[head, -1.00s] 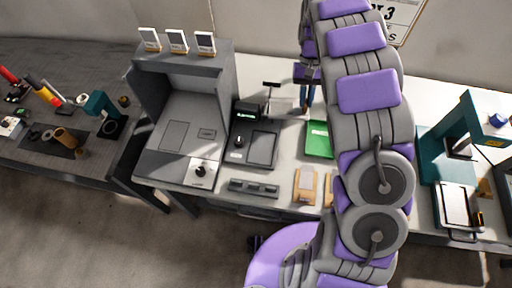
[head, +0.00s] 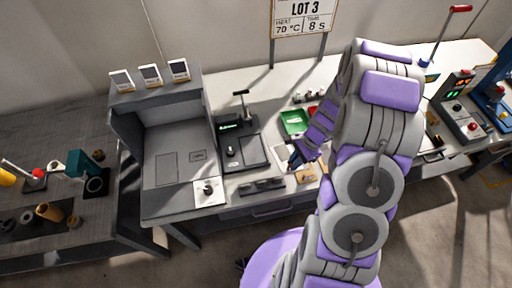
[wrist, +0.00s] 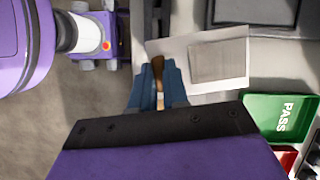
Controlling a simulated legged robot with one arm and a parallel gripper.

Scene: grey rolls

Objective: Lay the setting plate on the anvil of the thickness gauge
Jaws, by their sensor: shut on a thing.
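My gripper (wrist: 158,98) shows in the wrist view with its blue fingers shut on a brown grip. The grip seems to belong to a pale flat plate with a grey square (wrist: 218,62), which I take as the setting plate. In the head view the plate (head: 281,155) shows small beside my fingertips, over the bench between the black instrument and the green tray. Its height above the bench is unclear. The black instrument with a green display (head: 240,148) may be the thickness gauge; a teal C-shaped device (head: 88,172) stands on the left bench. I cannot tell which holds the anvil.
A green PASS tray (head: 293,122) lies right of the black instrument. A tan pad (head: 305,175) and a dark slotted strip (head: 262,187) lie along the front edge. A large grey booth (head: 178,145) stands left. A control box (head: 462,122) is at far right.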

